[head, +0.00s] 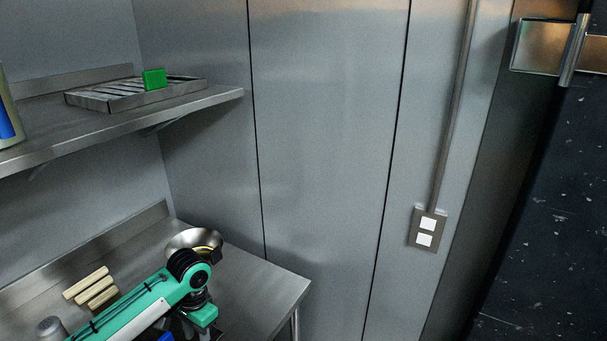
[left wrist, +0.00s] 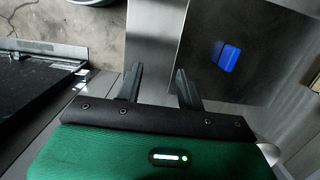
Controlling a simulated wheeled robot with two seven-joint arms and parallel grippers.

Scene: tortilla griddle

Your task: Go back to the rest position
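In the left wrist view my left gripper (left wrist: 158,80) has its two dark fingers apart, with nothing between them. A grey metal surface and part of the floor show beyond the fingers. In the head view one of my teal and white arms reaches in from the lower left over the steel counter (head: 262,293). Its hand end is at the bottom edge and its fingers cannot be made out. My right gripper cannot be identified in either view.
A metal bowl (head: 183,240) stands on the counter, partly behind my arm. Several pale wooden blocks (head: 86,283) lie to its left. The wall shelf (head: 215,97) holds a slatted tray (head: 85,101) with a green block (head: 154,79). A blue object (left wrist: 228,57) shows in the left wrist view.

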